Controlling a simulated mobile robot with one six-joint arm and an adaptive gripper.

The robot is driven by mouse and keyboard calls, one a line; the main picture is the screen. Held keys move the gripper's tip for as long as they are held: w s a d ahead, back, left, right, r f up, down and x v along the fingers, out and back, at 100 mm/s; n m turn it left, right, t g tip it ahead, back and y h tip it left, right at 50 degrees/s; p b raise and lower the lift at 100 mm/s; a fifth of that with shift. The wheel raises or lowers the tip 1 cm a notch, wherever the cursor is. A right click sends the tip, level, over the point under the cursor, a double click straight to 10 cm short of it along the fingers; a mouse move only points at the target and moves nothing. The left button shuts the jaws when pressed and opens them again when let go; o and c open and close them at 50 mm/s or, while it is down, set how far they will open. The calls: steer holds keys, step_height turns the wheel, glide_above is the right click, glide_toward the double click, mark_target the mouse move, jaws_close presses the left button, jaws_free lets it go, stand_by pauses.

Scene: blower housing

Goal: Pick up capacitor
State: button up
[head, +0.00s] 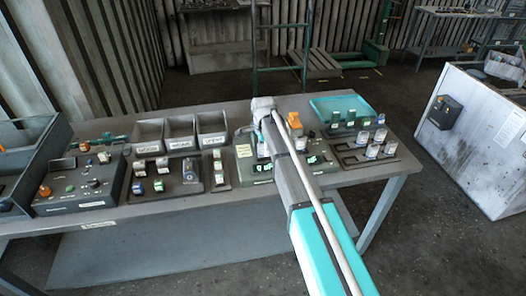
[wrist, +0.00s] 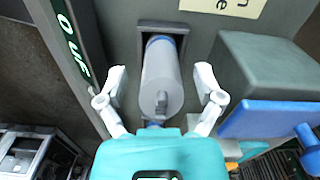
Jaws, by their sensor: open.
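A grey cylindrical capacitor (wrist: 161,85) with a blue band at its far end stands in a square recess of a dark panel in the wrist view. My gripper (wrist: 160,78) is open, with one pale finger on each side of the cylinder and a visible gap on both sides. In the head view my arm reaches over the table to the green-grey panel (head: 256,172). The arm partly covers the panel there, and the fingers are too small to make out.
A blue handle-like part (wrist: 265,118) and a dark block (wrist: 270,75) lie right of the gripper in the wrist view. A rack with several pale cylinders (head: 373,150), a teal tray (head: 340,102) and grey bins (head: 181,134) are on the table.

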steer(key=c, duration=1)
steer(key=shift+r, duration=0.2)
steer(key=shift+c, duration=0.2)
step_height(320, 180, up, 3)
steer(key=p, duration=0.3)
steer(key=s+d+r+p, duration=0.2)
steer(key=s+r+p, duration=0.3)
steer(key=s, duration=0.1)
steer(key=s+d+r+p, duration=0.2)
steer(key=s+r+p, duration=0.2)
steer(key=s, duration=0.3)
steer(key=shift+d+r+p, duration=0.35)
steer(key=shift+d+p, duration=0.05)
steer(key=shift+p, duration=0.1)
